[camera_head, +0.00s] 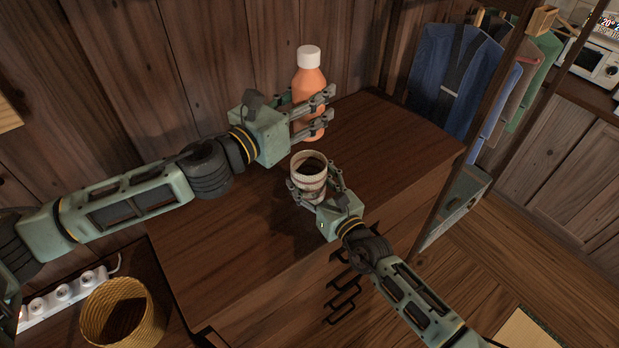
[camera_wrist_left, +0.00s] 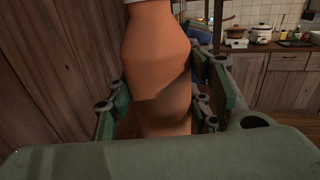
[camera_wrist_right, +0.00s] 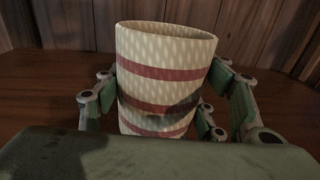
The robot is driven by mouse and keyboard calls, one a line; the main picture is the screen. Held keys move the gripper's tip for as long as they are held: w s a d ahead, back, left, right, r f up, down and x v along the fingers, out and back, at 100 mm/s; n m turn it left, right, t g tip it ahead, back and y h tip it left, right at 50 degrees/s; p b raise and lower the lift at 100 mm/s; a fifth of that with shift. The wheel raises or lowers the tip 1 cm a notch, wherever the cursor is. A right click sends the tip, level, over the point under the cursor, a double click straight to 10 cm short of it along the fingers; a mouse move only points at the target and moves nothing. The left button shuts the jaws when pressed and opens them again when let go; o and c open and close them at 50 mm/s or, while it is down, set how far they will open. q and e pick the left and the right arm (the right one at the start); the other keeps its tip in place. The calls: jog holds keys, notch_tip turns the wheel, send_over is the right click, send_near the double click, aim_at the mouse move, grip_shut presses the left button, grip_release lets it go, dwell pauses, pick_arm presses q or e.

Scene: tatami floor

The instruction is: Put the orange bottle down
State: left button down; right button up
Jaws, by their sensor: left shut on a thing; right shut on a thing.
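The orange bottle (camera_head: 309,83) with a white cap is upright at the back of the wooden dresser top, near the wall. My left gripper (camera_head: 312,112) is shut around its body. The bottle (camera_wrist_left: 157,55) fills the middle of the left wrist view between the fingers. Whether its base touches the dresser top is hard to tell. My right gripper (camera_head: 318,190) is shut on a striped cup (camera_head: 309,172), in front of the bottle. The cup (camera_wrist_right: 165,80) is cream with red bands and stands upright between the fingers in the right wrist view.
The dresser top (camera_head: 230,245) is bare to the left and to the right of the grippers. A wooden wall (camera_head: 190,60) stands behind. Clothes (camera_head: 455,75) hang at the right. A wicker basket (camera_head: 122,315) and a power strip (camera_head: 62,296) are at lower left.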

aim_at(310, 114)
pick_arm(q)
jog(key=shift+r, duration=0.15)
pick_arm(e)
jog(key=shift+c, duration=0.8)
pick_arm(q)
jog(key=shift+d+f, duration=0.1)
jog(key=shift+f, duration=0.15)
jog(key=shift+f+n+t+y, duration=0.75)
jog(key=shift+f+y, duration=0.25)
jog(key=shift+f, duration=0.5)
notch_tip(310, 114, down, 10)
jog(key=shift+f, duration=0.1)
jog(key=shift+f, duration=0.15)
